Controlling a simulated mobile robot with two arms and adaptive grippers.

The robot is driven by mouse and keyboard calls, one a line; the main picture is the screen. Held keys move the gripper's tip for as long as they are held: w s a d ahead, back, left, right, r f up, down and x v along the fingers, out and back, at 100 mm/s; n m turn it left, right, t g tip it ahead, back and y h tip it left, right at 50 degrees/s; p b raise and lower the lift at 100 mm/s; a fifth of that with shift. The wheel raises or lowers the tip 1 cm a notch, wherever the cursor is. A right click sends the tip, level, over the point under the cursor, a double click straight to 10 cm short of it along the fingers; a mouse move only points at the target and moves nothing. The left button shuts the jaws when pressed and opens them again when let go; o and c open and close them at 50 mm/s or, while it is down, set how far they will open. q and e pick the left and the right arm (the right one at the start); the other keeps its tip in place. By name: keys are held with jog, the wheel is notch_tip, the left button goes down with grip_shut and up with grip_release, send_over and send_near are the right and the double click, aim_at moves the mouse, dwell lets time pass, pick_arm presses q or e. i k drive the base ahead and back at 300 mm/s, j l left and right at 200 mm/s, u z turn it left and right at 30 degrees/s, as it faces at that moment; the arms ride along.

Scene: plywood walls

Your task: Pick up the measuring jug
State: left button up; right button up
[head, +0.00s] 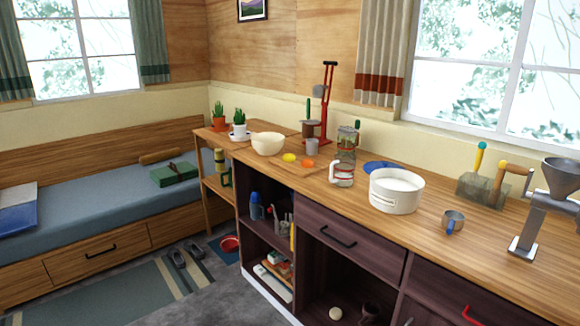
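What looks like the measuring jug (343,175), a small clear vessel with red on it and a pale handle on its left side, stands upright on the wooden counter (440,195). It is left of a large white pot (397,192) and in front of a glass jar (347,142). Its contents are too small to tell. Neither of my grippers shows in the head view.
A cutting board (285,169) with yellow and orange pieces lies left of the jug. The counter's front edge before the jug is clear.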

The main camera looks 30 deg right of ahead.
aim_at(343, 163)
jog(key=i+z, duration=0.3)
jog(key=i, duration=0.15)
jog(key=i+j+z, duration=0.25)
jog(key=i, duration=0.2)
jog(key=i+j+z, duration=0.3)
jog(key=i, duration=0.15)
